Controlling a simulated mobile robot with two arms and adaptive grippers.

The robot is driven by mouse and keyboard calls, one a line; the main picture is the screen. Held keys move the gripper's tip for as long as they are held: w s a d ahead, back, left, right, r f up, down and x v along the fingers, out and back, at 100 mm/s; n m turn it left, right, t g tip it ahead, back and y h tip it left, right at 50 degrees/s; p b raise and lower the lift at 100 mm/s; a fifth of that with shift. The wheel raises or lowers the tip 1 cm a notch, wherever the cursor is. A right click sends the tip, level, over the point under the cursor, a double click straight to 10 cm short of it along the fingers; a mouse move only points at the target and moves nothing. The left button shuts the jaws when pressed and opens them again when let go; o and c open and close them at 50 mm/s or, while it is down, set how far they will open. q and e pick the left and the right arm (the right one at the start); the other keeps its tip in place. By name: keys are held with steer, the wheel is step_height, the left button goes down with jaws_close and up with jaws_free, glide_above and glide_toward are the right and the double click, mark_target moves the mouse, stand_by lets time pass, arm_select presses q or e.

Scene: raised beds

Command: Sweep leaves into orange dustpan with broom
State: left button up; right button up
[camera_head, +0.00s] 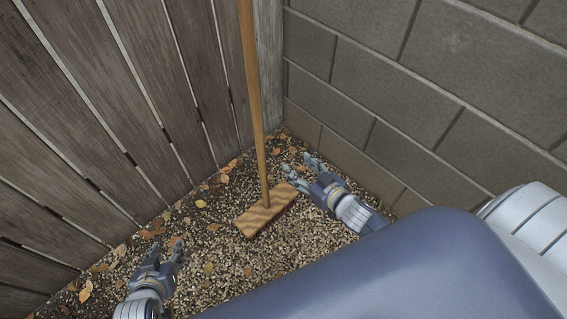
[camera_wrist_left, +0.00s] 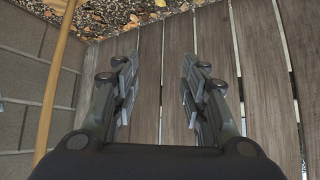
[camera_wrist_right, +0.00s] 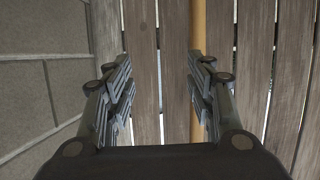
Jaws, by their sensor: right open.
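A broom with a long wooden handle (camera_head: 254,100) stands upright in the corner, its wooden head (camera_head: 266,211) on the gravel. The handle also shows in the left wrist view (camera_wrist_left: 55,85) and in the right wrist view (camera_wrist_right: 198,75), behind my right finger. Orange and brown leaves (camera_head: 85,291) lie scattered on the gravel, mostly along the fence. My left gripper (camera_head: 163,259) is open and empty, to the left of the broom head. My right gripper (camera_head: 300,172) is open and empty, close to the right of the handle; I cannot tell if it touches. No orange dustpan shows.
A wooden plank fence (camera_head: 90,120) rises on the left and a grey block wall (camera_head: 400,90) on the right, meeting in a tight corner. Gravel (camera_head: 225,268) covers the ground between them.

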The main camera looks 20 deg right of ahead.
mark_target(261, 132)
steer(key=w+a+r+n+t+y+b, duration=0.1)
steer(key=a+r+n+t+y+b, duration=0.25)
steer(key=r, duration=0.65)
steer(key=shift+m+g, duration=0.25)
steer(key=shift+m, duration=0.7)
steer(key=b+x, duration=0.2)
steer(key=x, duration=0.3)
steer(key=a+b+x, duration=0.1)
steer(key=x, duration=0.4)
steer(key=shift+s+a+r+b, duration=0.15)
steer(key=shift+a+r+b, duration=0.05)
steer(key=shift+b, duration=0.15)
arm_select(q)
steer(key=w+d+r+t+h, duration=0.1)
steer(key=r+t, duration=0.3)
steer(key=r, duration=0.5)
steer(key=w+d+r+t+h, duration=0.1)
steer(key=w+r+t, duration=0.2)
steer(key=r, duration=0.6)
steer(key=shift+d+r+t, duration=0.25)
steer(key=shift+t, duration=0.15)
arm_select(e)
steer(key=shift+s, duration=0.1)
arm_select(q)
steer(key=shift+w, duration=0.1)
arm_select(e)
steer(key=shift+s, duration=0.1)
